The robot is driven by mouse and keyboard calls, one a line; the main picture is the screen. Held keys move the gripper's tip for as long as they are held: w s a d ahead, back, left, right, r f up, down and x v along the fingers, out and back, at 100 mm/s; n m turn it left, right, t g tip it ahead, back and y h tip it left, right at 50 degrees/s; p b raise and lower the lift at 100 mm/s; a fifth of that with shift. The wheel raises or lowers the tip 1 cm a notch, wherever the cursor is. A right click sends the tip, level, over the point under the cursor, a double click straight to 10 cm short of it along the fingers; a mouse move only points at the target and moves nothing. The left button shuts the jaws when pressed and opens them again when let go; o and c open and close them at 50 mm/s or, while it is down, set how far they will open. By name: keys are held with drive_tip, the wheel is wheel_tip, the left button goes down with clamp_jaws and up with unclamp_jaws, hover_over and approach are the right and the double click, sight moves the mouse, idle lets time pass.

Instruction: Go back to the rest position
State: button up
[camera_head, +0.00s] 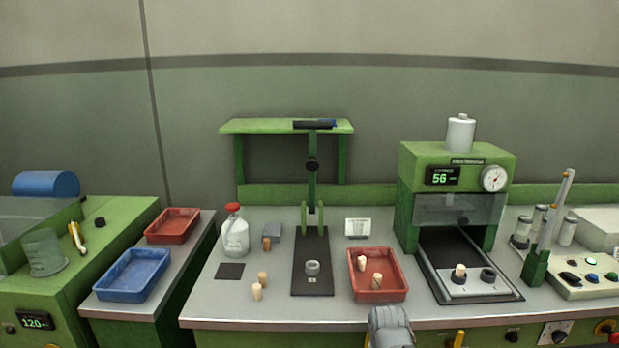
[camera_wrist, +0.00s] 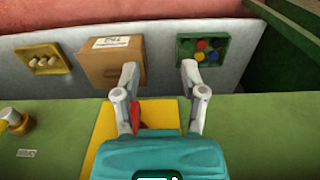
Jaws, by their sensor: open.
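My gripper (camera_wrist: 160,72) is open in the wrist view, with its two grey fingers apart and nothing between the tips. In the head view a grey part of my arm (camera_head: 390,328) shows at the bottom edge, right of centre, and the fingers cannot be made out there. More stoppers (camera_head: 377,280) are in the red tray (camera_head: 391,297) in front of my arm. Another stopper (camera_head: 460,270) stands on the plate of the green press.
The green press (camera_head: 420,165) reads 56. A lever stand (camera_head: 312,262), a white bottle (camera_head: 235,238) and a blue tray (camera_head: 132,275) stand to the left. In the wrist view a cardboard box (camera_wrist: 108,62) and a green tray of coloured pieces (camera_wrist: 180,50) lie beyond the fingers.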

wheel_tip(320, 180, up, 17)
drive_tip(key=p, duration=1.5)
drive_tip(key=shift+d+f, duration=0.1)
